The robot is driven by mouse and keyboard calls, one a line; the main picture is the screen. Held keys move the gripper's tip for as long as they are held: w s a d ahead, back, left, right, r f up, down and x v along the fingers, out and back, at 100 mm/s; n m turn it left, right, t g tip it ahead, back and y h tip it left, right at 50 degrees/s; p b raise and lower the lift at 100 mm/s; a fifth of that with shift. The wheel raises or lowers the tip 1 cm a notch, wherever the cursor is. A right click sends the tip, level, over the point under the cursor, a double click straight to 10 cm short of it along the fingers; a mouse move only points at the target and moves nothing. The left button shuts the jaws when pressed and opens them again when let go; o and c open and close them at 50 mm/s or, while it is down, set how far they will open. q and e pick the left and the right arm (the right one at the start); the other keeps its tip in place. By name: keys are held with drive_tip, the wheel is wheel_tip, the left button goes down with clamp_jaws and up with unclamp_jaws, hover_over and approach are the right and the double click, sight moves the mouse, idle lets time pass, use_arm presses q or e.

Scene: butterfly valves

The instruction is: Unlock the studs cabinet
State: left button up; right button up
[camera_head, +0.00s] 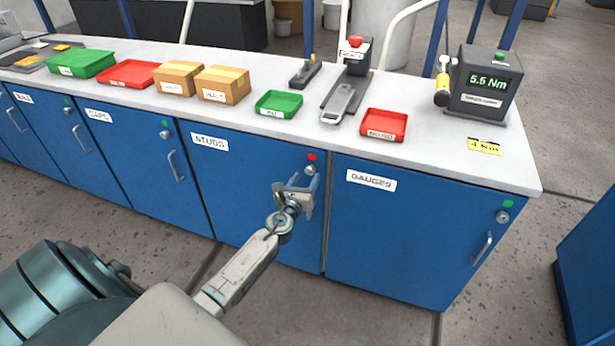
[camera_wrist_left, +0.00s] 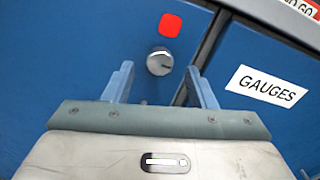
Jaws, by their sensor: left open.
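The studs cabinet (camera_head: 230,185) is a blue door labelled STUDS under the workbench, and it is closed. A red square marker (camera_head: 312,157) sits at its upper right, with a round silver lock knob (camera_head: 309,169) just below it. In the left wrist view the knob (camera_wrist_left: 159,62) has a dark slot pointing sideways, and the red marker (camera_wrist_left: 170,25) is above it. My left gripper (camera_head: 303,181) is open and empty in front of the door, just below the knob. In the wrist view the knob appears between and beyond the fingertips. The door's handle is not clearly visible behind my gripper.
The gauges cabinet (camera_head: 400,235) is to the right, with a green marker (camera_head: 508,204) and a handle. The caps cabinet (camera_head: 140,160) is to the left. The white benchtop (camera_head: 330,145) above carries trays, boxes and a torque display (camera_head: 485,85). Concrete floor lies in front.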

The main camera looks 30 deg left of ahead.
use_arm(q)
drive_tip(key=shift+x, duration=1)
use_arm(e)
drive_tip(key=w, duration=0.1)
drive_tip(key=w+d+r, duration=0.1)
drive_tip(key=shift+w, duration=0.35)
drive_tip(key=shift+s+a+f, duration=0.1)
